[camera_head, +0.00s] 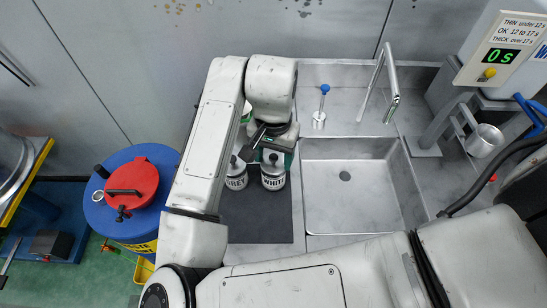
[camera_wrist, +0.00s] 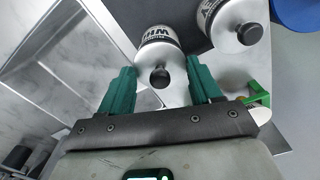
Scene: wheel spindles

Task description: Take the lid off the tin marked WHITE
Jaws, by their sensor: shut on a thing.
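The tin marked WHITE (camera_head: 273,183) stands on a dark mat beside the sink, with its label showing. In the wrist view the WHITE tin (camera_wrist: 158,38) lies between my green fingers, its label upside down. Its pale lid (camera_wrist: 172,92) has a dark round knob (camera_wrist: 160,77). My gripper (camera_wrist: 161,68) is shut on the lid, with one finger at each side. In the head view my gripper (camera_head: 276,150) is right above the tin and partly hides the lid. I cannot tell whether the lid is seated or slightly raised.
The GREY tin (camera_head: 236,181) stands close on the left, with its own knobbed lid (camera_wrist: 249,34). The mat (camera_head: 258,225) is bare in front. The sink (camera_head: 355,205) is empty on the right. A blue drum (camera_head: 103,217) stands at left. A timer (camera_head: 503,62) shows 0 s.

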